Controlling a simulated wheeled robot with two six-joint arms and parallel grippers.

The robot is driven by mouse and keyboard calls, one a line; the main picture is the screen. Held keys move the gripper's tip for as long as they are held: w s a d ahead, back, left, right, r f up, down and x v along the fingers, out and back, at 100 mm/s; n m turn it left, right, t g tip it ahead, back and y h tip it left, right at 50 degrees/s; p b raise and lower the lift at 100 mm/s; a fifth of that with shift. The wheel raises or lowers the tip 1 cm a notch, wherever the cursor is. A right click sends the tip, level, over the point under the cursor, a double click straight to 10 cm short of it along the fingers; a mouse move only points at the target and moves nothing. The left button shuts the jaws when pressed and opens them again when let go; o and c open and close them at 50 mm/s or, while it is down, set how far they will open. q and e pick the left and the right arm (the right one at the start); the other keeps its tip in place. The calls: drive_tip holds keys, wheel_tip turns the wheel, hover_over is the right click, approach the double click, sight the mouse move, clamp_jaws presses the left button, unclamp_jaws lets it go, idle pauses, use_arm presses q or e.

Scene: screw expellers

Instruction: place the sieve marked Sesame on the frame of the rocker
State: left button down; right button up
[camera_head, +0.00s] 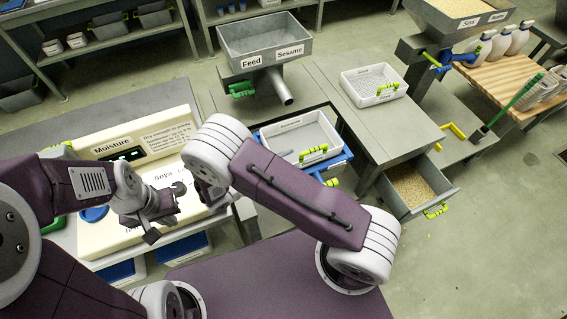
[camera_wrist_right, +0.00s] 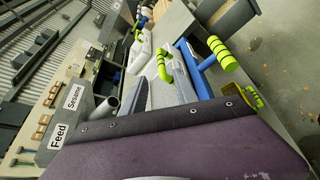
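One white sieve tray (camera_head: 317,128) with a yellow-green handle lies in or over the blue frame (camera_head: 342,166) of the rocker. Another white sieve (camera_head: 349,92) with a similar handle sits on the grey bench to its right. The small labels on both are too small to read, so I cannot tell which is marked Sesame. My left gripper (camera_head: 167,212) is empty above the moisture meter, its fingers apart. My right gripper (camera_head: 211,195) is mostly hidden behind its own arm, left of the rocker.
A grey hopper (camera_head: 305,47) labelled Feed and Sesame stands behind the rocker. The moisture meter (camera_head: 100,170) is at left. An open drawer (camera_head: 452,196) of grain juts out at right. Bottles (camera_head: 500,45) stand on a wooden bench further right.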

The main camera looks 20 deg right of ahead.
drive_tip(key=s+d+r+m+g+y, duration=0.1)
drive_tip(key=s+r+m+g+y, duration=0.2)
drive_tip(key=s+m+y, duration=0.6)
wheel_tip(320, 180, up, 2)
drive_tip(key=m+y, duration=0.4)
drive_tip(key=shift+s+d+m+g+y, duration=0.15)
drive_tip(key=shift+m+g+y, duration=0.15)
drive_tip(key=shift+g+y, duration=0.1)
drive_tip(key=shift+r, duration=0.15)
